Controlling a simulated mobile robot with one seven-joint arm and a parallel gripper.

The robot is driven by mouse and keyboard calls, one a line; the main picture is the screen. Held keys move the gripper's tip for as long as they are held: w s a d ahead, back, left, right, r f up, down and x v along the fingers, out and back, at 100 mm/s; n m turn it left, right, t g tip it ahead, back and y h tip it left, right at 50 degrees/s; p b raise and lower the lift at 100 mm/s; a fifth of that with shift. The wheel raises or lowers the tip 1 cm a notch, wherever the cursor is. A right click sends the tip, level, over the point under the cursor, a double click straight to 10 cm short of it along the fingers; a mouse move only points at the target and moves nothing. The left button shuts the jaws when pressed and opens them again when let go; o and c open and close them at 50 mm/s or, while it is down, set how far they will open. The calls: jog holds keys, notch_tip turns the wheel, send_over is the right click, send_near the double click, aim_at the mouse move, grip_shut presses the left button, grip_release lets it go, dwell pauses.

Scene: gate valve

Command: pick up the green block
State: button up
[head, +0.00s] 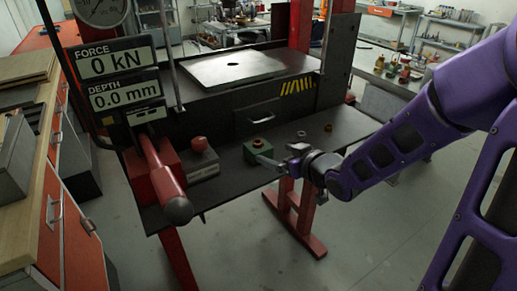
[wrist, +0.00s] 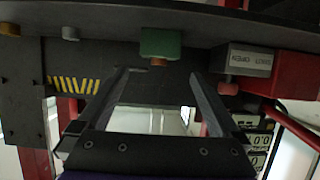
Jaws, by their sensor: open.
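The green block (head: 252,154) sits near the front edge of the dark shelf of the press, with a small brownish knob on top. In the wrist view the green block (wrist: 160,40) appears upside down, ahead of my gripper and roughly between the lines of its fingers. My gripper (head: 268,161) is at the front edge of the shelf, just to the right of the block, and partly covers it in the head view. In the wrist view my gripper (wrist: 163,72) has its two fingers wide apart with nothing between them. Contact with the block cannot be told.
A grey box (head: 201,163) with a red knob stands left of the block, beside a red lever (head: 162,172). A small nut (head: 301,134) and a brownish piece (head: 328,127) lie to the right. The press plate (head: 215,75) is above and behind. The shelf's right part is mostly clear.

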aim_at(262, 148)
jog(key=b+x, duration=0.1)
jog(key=x, duration=0.5)
jog(key=shift+f, duration=0.1)
jog(key=b+x, duration=0.1)
jog(key=x, duration=0.4)
jog(key=shift+f, duration=0.1)
jog(key=shift+d, duration=0.1)
jog(key=shift+c, duration=0.2)
grip_shut()
